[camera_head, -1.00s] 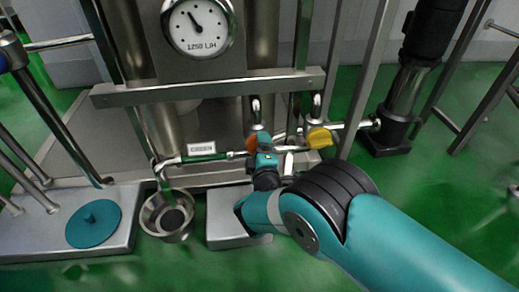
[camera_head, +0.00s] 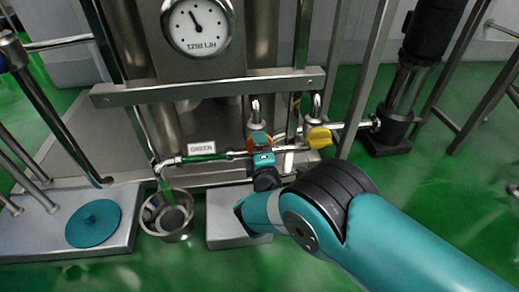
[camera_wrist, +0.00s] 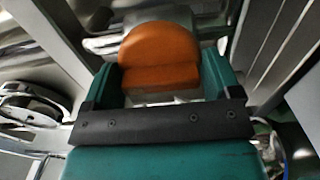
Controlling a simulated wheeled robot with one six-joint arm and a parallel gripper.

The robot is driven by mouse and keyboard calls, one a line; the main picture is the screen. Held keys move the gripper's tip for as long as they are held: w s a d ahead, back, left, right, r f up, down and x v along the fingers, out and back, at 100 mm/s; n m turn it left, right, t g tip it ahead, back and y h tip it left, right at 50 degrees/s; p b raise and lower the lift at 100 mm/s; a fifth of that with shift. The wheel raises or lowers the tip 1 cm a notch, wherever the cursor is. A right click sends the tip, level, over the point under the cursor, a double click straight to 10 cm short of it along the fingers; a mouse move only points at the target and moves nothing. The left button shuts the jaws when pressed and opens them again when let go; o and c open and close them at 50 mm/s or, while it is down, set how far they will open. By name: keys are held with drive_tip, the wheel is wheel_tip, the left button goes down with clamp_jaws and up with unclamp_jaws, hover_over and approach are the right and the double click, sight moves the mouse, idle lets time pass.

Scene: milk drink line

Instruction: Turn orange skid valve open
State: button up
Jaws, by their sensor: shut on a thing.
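The orange valve handle (camera_wrist: 160,55) sits between the two jaws of my gripper (camera_wrist: 160,88) in the wrist view. The gripper is shut on it. The valve is on a horizontal steel pipe at the front of the skid, beneath a steel hook.
A yellow handle (camera_head: 319,137) is close to the right on the same pipe. A "GREEN" label (camera_head: 201,148) stands above a green pipe section to the left. A round gauge (camera_head: 198,26) is above. A steel bowl (camera_head: 180,236) stands on the floor at left.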

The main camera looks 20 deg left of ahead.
drive_tip(key=o, duration=0.7)
drive_tip(key=shift+o, duration=0.2)
drive_tip(key=p+v, duration=1.7)
drive_tip(key=p, duration=0.2)
drive_tip(key=shift+s+p, duration=0.25)
drive_tip(key=shift+p, duration=0.15)
